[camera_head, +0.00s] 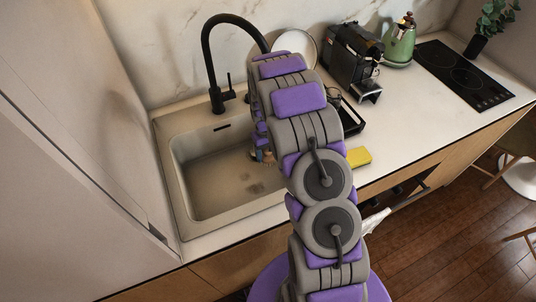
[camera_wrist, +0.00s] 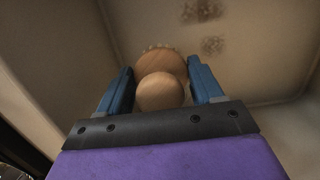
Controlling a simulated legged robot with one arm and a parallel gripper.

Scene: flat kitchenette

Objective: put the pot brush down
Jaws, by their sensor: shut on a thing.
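The pot brush (camera_wrist: 160,91) has a round wooden handle end and a wider wooden head with pale bristles just showing behind it. My gripper (camera_wrist: 160,88) is shut on it, with one blue finger on each side. In the head view the pot brush (camera_head: 268,157) is a small brown shape at the right side of the sink basin, mostly hidden by my arm. The sink (camera_head: 205,205) is beige, with dark stains on its floor. The wrist view looks down into the basin, and the brush is over its floor. I cannot tell whether the bristles touch it.
A black faucet (camera_head: 212,62) rises behind the basin. A yellow sponge (camera_head: 359,157) lies on the counter (camera_head: 405,125) right of my arm. A coffee machine (camera_head: 352,60), green kettle (camera_head: 400,42) and black hob (camera_head: 462,75) stand farther right. A tall pale panel (camera_head: 75,120) bounds the left.

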